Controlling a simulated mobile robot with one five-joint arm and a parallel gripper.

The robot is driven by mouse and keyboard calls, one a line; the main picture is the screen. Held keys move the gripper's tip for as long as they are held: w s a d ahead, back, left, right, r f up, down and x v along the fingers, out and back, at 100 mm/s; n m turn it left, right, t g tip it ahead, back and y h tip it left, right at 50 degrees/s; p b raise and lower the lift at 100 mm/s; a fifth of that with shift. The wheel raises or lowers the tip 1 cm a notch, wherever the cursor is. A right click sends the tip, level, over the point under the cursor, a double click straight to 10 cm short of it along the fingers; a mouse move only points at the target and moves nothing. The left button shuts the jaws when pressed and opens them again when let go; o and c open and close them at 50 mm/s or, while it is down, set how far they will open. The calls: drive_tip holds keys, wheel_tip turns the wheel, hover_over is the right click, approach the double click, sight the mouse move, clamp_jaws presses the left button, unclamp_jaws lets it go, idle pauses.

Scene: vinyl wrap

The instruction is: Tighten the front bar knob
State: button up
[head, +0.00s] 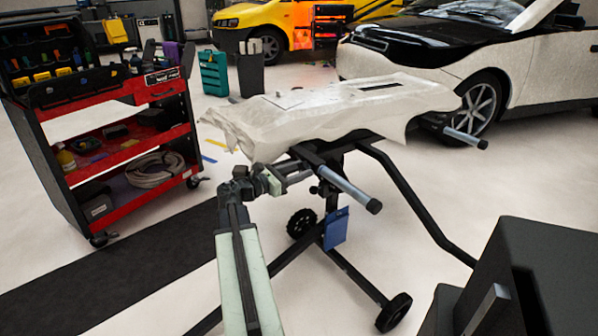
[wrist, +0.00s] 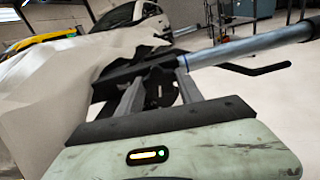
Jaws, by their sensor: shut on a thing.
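My gripper (head: 303,173) is at the near end of the covered work stand, beside the front bar (head: 346,186). The bar is a silver tube with a dark end cap. In the wrist view it runs to the upper right (wrist: 245,47). My gripper's two grey fingers (wrist: 158,92) show there on both sides of a dark knob (wrist: 159,86) below the bar's dark mount. The gripper is shut on this knob. The fingers partly hide it, and its tightness cannot be told. In the head view the knob is hard to make out.
A pale draped sheet (head: 330,105) covers the panel on the stand. The stand has black legs (head: 405,200), wheels and a hanging blue pouch (head: 336,229). A red tool cart (head: 125,165) stands left. A white car (head: 520,65) is behind. A dark box (head: 545,270) is near right.

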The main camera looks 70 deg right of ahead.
drive_tip(key=shift+m, duration=0.3)
drive_tip(key=m, duration=0.3)
drive_tip(key=shift+a+m, duration=0.1)
drive_tip(key=shift+m, duration=0.3)
drive_tip(key=m, duration=0.4)
drive_tip(key=shift+s+f+m, duration=0.1)
drive_tip(key=shift+m, duration=0.2)
drive_tip(key=m, duration=0.4)
drive_tip(key=shift+m, duration=0.3)
drive_tip(key=m, duration=2.2)
drive_tip(key=shift+f, duration=0.1)
drive_tip(key=shift+m, duration=0.3)
